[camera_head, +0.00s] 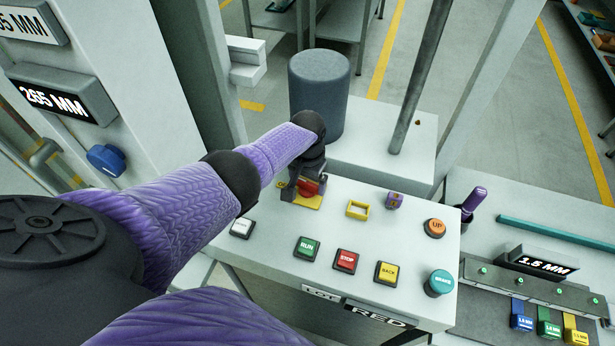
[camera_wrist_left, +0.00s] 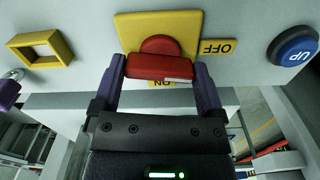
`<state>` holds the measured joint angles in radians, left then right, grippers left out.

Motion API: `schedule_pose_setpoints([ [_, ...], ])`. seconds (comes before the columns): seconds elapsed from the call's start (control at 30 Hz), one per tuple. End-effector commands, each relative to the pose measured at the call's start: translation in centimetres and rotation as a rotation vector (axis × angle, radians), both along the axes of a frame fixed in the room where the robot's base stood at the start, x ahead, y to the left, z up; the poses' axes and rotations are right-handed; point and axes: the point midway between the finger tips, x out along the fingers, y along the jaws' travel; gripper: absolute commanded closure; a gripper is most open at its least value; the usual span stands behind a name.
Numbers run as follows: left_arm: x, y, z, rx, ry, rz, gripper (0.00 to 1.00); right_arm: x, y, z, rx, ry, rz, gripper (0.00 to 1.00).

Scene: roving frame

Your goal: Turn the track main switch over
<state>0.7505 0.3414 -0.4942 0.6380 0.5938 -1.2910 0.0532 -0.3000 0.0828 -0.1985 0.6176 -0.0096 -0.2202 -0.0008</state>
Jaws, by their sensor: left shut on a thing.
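The main switch is a red rotary handle (camera_head: 309,186) on a yellow plate (camera_head: 300,200) at the back left of the white control panel. In the left wrist view the red handle (camera_wrist_left: 160,66) lies across the picture, over the yellow plate (camera_wrist_left: 128,28). An OFF label (camera_wrist_left: 217,47) is beside it and an ON label (camera_wrist_left: 165,83), partly hidden, is below it. My left gripper (camera_head: 305,182) is at the switch; in the wrist view its purple fingers (camera_wrist_left: 160,82) are at both ends of the handle, shut on it. My right gripper is not in view.
An empty yellow frame (camera_head: 358,209) is right of the switch. A grey cylinder (camera_head: 318,95) stands behind.

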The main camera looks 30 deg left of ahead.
Motion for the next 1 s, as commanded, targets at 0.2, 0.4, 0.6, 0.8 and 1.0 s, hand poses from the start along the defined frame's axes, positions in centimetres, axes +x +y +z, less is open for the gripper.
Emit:
schedule_pose_setpoints([
  [0.2, 0.14, 0.0, 0.18, -0.001, -0.004, 0.113, 0.68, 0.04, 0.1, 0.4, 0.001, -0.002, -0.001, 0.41],
  [0.4, 0.16, 0.01, 0.17, 0.001, -0.005, 0.171, 0.68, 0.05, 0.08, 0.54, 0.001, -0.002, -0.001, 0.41],
  [0.6, 0.18, 0.01, 0.17, 0.0, -0.006, 0.194, 0.68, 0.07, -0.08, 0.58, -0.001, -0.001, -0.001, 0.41],
  [0.8, 0.2, 0.02, 0.17, 0.001, -0.006, 0.197, 0.68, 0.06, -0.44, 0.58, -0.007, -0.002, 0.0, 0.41],
  [1.0, 0.21, 0.03, 0.19, 0.001, -0.007, 0.197, 0.03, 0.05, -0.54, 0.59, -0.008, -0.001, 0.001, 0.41],
])
